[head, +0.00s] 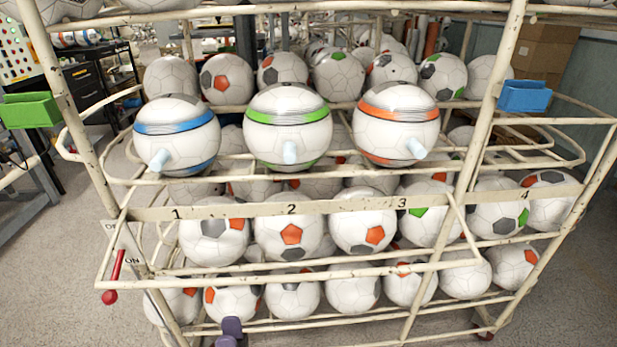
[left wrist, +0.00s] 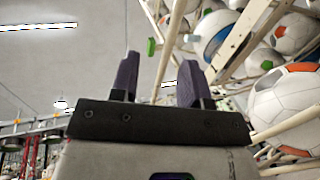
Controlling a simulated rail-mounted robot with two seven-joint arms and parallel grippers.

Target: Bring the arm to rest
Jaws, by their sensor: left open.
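My left gripper (head: 230,332) shows only as a small purple part at the bottom edge of the head view, in front of the rack's lowest row. In the left wrist view my left gripper (left wrist: 158,78) has its two purple fingers well apart, with nothing between them. Three striped balls stand in the rack's upper row: a blue one (head: 177,140), a green one (head: 287,132) and an orange one (head: 397,130). Each has a pale blue peg at its front. My right gripper is in neither view.
The cream tube rack (head: 370,203) holds several soccer balls and carries numbers 1 to 4. A red lever (head: 115,272) hangs at its left beside an ON label. A green bin (head: 30,110) is at left, a blue bin (head: 525,96) at right. Floor is clear at both sides.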

